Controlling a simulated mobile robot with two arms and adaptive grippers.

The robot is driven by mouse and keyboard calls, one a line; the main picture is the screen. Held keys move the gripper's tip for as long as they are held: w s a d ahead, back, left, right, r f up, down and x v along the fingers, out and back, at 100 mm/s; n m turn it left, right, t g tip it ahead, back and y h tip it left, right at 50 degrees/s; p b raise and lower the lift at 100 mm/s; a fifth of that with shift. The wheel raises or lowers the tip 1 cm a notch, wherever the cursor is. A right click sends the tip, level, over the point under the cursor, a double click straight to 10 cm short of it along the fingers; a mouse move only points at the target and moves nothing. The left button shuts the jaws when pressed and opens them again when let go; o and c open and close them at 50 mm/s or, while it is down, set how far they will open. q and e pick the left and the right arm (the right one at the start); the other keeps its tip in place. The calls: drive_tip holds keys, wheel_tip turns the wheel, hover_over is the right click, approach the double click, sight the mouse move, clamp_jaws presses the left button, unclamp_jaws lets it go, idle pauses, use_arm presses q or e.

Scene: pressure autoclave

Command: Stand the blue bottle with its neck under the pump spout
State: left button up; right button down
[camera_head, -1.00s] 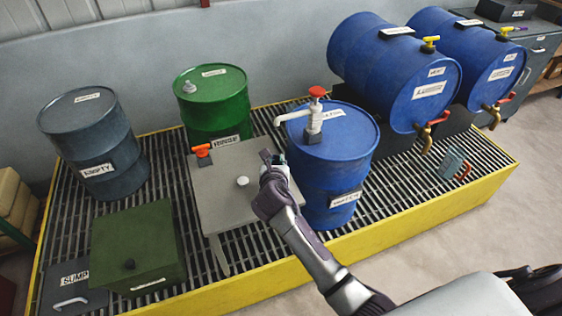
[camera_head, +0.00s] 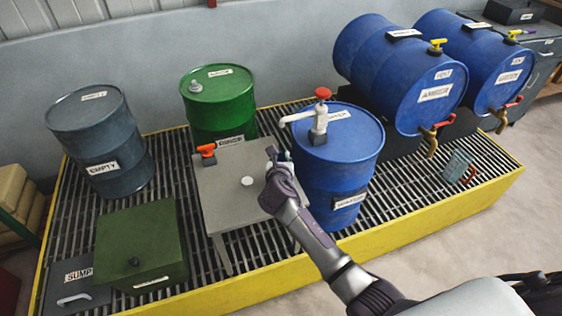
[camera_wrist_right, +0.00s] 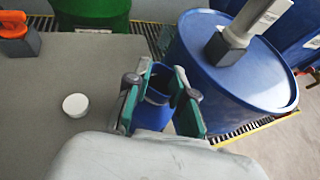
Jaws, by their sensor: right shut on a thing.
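The blue bottle (camera_wrist_right: 152,112) shows in the right wrist view between the fingers of my right gripper (camera_wrist_right: 163,98), which is shut on it. Its open mouth faces up toward the camera. In the head view my right gripper (camera_head: 278,158) is over the right edge of the grey table, beside the upright blue drum (camera_head: 338,165). The gripper hides most of the bottle there. The white pump (camera_head: 318,128) with a red top stands on that drum. Its spout (camera_head: 291,119) points left, above and behind the gripper in the picture. My left gripper is not in view.
The grey table (camera_head: 222,195) bears a white round cap (camera_head: 248,181) and an orange-handled item (camera_head: 207,151). A green drum (camera_head: 218,100) stands behind. A green box (camera_head: 140,245) is at front left. Two blue drums (camera_head: 392,70) lie on their sides at right.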

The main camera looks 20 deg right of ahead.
drive_tip(key=shift+b+x, duration=0.3)
drive_tip(key=shift+x, duration=0.55)
drive_tip(key=shift+w+d+f, duration=0.1)
drive_tip(key=shift+w+d, duration=0.05)
drive_tip(key=shift+w, duration=0.3)
drive_tip(key=shift+w+d, duration=0.2)
drive_tip(key=shift+w, duration=0.2)
drive_tip(key=shift+w+d+f+b, duration=0.1)
drive_tip(key=shift+w+d+b, duration=0.15)
drive_tip(key=shift+w, duration=0.45)
drive_tip(key=shift+w+d+b, duration=0.2)
drive_tip(key=shift+w+d, duration=0.05)
drive_tip(key=shift+w, duration=0.45)
drive_tip(key=shift+w+d+b, duration=0.25)
drive_tip(key=shift+w, duration=0.45)
drive_tip(key=c, duration=0.9)
unclamp_jaws()
drive_tip(key=shift+s, duration=0.1)
